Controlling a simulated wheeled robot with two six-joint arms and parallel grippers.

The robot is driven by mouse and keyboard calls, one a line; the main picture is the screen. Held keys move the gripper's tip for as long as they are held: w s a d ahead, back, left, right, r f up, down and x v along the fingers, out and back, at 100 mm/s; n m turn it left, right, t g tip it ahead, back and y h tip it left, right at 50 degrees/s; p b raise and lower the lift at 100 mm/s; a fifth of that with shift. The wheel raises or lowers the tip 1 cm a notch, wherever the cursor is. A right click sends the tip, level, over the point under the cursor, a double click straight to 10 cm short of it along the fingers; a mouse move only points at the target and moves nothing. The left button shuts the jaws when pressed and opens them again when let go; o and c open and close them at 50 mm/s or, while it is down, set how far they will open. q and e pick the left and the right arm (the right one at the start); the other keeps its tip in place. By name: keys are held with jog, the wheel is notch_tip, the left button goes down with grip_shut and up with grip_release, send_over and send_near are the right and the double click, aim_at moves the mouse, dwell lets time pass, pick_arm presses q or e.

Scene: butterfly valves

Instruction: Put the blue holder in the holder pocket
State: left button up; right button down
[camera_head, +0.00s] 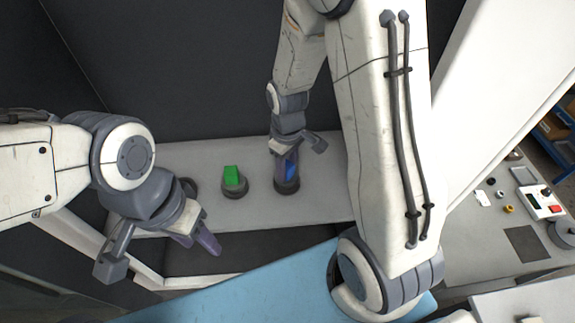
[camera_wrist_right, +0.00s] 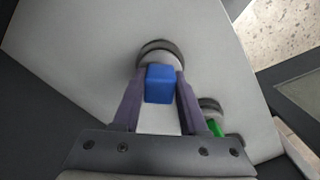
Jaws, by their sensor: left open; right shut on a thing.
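The blue holder (camera_head: 291,169) is at the right end of the row on the grey shelf, at a dark round pocket (camera_head: 287,187). My right gripper (camera_head: 285,160) is shut on it from above. In the right wrist view the blue holder (camera_wrist_right: 160,84) sits between the two purple fingers of my right gripper (camera_wrist_right: 158,90), in front of a dark-rimmed round pocket (camera_wrist_right: 160,50). I cannot tell how far it is seated. My left gripper (camera_head: 200,243) is open and empty, in front of the shelf at the left.
A green holder (camera_head: 232,176) stands in a round pocket (camera_head: 235,188) left of the blue one; it also shows in the right wrist view (camera_wrist_right: 215,127). Another dark round pocket (camera_head: 189,187) is partly hidden by my left arm. A dark wall stands behind the grey shelf (camera_head: 330,200).

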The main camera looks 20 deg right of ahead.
jog(key=shift+f, duration=0.15)
jog(key=shift+c, duration=2.2)
grip_release()
